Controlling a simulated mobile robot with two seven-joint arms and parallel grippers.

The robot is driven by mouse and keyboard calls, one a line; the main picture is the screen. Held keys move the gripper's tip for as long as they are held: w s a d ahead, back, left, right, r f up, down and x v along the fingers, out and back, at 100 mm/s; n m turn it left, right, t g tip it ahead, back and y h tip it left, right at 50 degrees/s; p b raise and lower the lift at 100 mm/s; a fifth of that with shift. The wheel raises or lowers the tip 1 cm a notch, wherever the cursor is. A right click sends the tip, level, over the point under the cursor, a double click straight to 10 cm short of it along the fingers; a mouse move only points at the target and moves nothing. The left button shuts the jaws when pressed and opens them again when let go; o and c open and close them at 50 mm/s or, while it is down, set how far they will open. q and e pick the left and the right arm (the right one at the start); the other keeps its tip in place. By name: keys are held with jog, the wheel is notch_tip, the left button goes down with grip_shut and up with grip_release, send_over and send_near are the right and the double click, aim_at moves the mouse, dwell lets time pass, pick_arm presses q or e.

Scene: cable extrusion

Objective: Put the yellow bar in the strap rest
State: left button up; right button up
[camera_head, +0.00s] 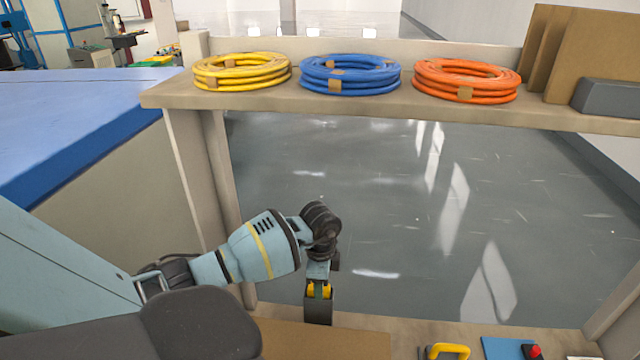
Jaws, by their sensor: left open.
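A yellow bar-like handle (449,350) lies at the bottom edge of the picture, right of centre, bent and set against a dark part. It is partly cut off by the frame. I cannot make out a strap rest for certain. My left gripper (319,308) points down above the back edge of the work surface, left of the yellow handle and clear of it. Small yellow parts show at its sides, and its dark fingers are small, seen nearly edge-on. I see nothing held in it. My right gripper is out of view.
A shelf (390,108) spans above, bearing yellow (242,71), blue (349,74) and orange (466,80) cable coils, cardboard sheets (597,50) and a grey box (606,97). A brown board (325,341) lies on the work surface. A blue plate (503,348) and red button (533,351) sit right.

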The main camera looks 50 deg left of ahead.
pick_arm(q)
notch_tip(320, 180, up, 11)
jog(key=p, duration=0.1)
jog(key=shift+r, duration=0.2)
